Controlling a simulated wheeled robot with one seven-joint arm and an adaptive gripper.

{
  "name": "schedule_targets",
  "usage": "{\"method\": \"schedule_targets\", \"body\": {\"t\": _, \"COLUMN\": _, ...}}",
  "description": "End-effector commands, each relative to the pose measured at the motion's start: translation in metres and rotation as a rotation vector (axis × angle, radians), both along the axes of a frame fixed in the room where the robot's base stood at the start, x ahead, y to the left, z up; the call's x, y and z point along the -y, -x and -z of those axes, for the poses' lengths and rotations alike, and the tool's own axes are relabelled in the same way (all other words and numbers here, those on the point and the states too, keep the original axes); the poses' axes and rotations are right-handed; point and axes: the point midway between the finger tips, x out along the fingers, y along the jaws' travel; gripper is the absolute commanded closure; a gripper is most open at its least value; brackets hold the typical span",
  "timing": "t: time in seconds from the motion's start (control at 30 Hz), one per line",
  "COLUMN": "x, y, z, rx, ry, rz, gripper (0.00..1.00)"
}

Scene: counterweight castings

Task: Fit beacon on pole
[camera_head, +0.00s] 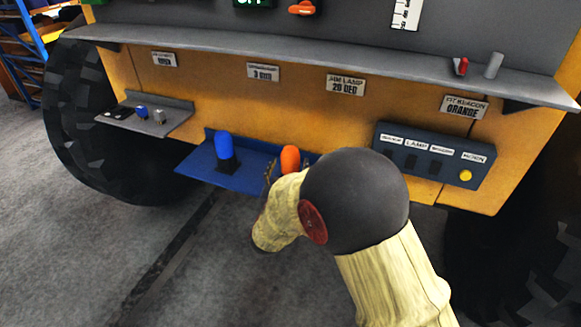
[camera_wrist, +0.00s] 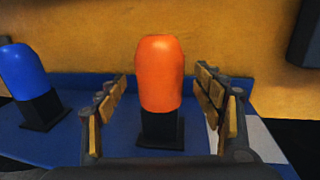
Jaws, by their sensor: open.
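An orange beacon (camera_wrist: 160,75) stands upright on a black base on a blue shelf (camera_head: 230,182). It also shows in the head view (camera_head: 290,158), its lower part hidden behind my arm. My gripper (camera_wrist: 165,118) is open, with one finger on each side of the orange beacon and visible room between fingers and beacon. In the head view my gripper is mostly hidden by my arm. A blue beacon (camera_head: 223,145) stands to the left on the same shelf. A short grey pole (camera_head: 493,65) rises from the grey ledge at the right. A plate reading "FIT BEACON ORANGE" (camera_head: 464,107) is below it.
A red switch (camera_head: 460,66) sits just left of the pole on the long grey ledge (camera_head: 300,62). A switch box with a yellow button (camera_head: 435,160) is to the right of my gripper. A small shelf with knobs (camera_head: 150,118) and a large tyre (camera_head: 85,125) are at left.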

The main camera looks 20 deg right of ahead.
Motion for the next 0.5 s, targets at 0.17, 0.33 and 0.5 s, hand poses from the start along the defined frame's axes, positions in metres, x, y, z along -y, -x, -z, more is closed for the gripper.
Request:
{"method": "schedule_targets", "body": {"t": 0.17, "x": 0.010, "y": -0.018, "z": 0.000, "rx": 0.000, "ry": -0.001, "rz": 0.002, "gripper": 0.32}}
{"method": "schedule_targets", "body": {"t": 0.33, "x": 0.009, "y": -0.019, "z": 0.000, "rx": 0.000, "ry": -0.001, "rz": 0.000, "gripper": 0.32}}
{"method": "schedule_targets", "body": {"t": 0.5, "x": 0.009, "y": -0.019, "z": 0.000, "rx": 0.000, "ry": -0.001, "rz": 0.000, "gripper": 0.40}}
